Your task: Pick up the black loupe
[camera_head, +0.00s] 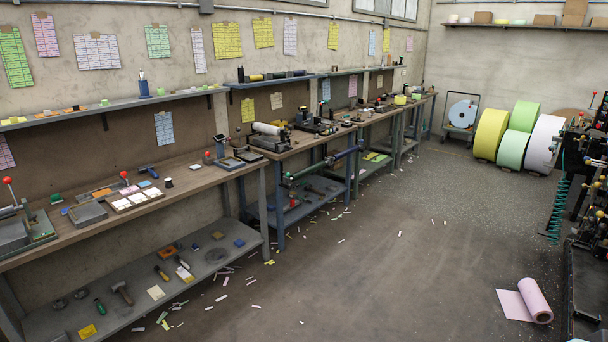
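A small dark cylindrical thing with a pale top, which looks like the black loupe (168,183), stands on the near wooden workbench (190,178) at left. It is just right of a tray with white cards (133,198) and stands apart from it. It is too small to make out fully. My gripper is not in view.
The blue-handled tool (148,170) and red-knobbed devices share the bench. A shelf (110,106) runs above it; a lower shelf holds hand tools. Paper scraps litter the floor. A pink roll (535,300) lies at right. The middle floor (370,270) is mostly clear.

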